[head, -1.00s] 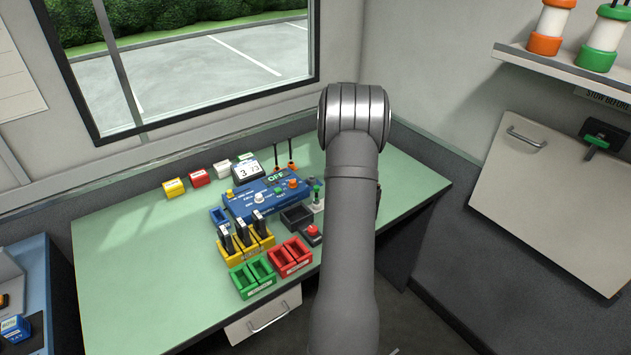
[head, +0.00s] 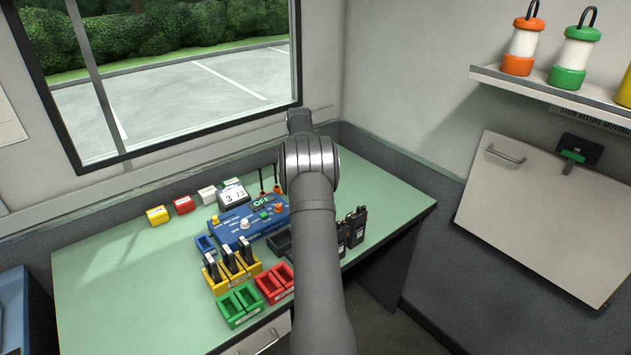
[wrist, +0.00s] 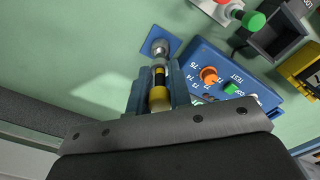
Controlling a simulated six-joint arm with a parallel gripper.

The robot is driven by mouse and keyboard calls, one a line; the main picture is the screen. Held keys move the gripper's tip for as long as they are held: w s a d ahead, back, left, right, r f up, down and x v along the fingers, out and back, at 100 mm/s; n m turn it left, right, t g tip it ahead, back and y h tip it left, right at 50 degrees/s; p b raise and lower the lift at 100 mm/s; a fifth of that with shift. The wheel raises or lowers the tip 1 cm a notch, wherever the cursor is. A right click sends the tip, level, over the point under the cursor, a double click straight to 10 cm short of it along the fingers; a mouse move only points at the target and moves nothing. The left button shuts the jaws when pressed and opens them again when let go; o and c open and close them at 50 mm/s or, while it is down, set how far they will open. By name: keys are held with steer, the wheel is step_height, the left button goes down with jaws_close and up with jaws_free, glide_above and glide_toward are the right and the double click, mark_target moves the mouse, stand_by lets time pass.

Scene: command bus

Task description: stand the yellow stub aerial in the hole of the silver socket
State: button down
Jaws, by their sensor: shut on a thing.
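In the wrist view my gripper (wrist: 157,82) is shut on the yellow stub aerial (wrist: 160,98), whose yellow end and black, yellow-banded part show between the two blue-grey fingers. The silver socket (wrist: 160,47) stands on a small blue square plate on the green bench, just beyond the fingertips and in line with the aerial. The aerial's far end overlaps the socket in the picture. I cannot tell whether it is in the hole, touching it or above it. In the head view my arm hides the gripper, aerial and socket.
The blue console (wrist: 225,75) with an orange knob lies close right of my fingers. A black tray (wrist: 273,35) and a green knob (wrist: 253,20) are at upper right. In the head view, black radios (head: 355,226) stand right of my arm. The bench's left side (head: 120,270) is clear.

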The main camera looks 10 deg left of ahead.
steer(key=shift+w+a+f, duration=0.1)
steer(key=shift+a+f, duration=0.15)
steer(key=shift+f, duration=0.55)
steer(key=shift+w+a+f, duration=0.1)
steer(key=shift+a+f, duration=0.2)
steer(key=shift+f, duration=0.55)
steer(key=shift+a+f, duration=0.25)
steer(key=shift+f, duration=0.55)
steer(key=shift+f, duration=1.05)
steer(key=c, duration=0.9)
jaws_free()
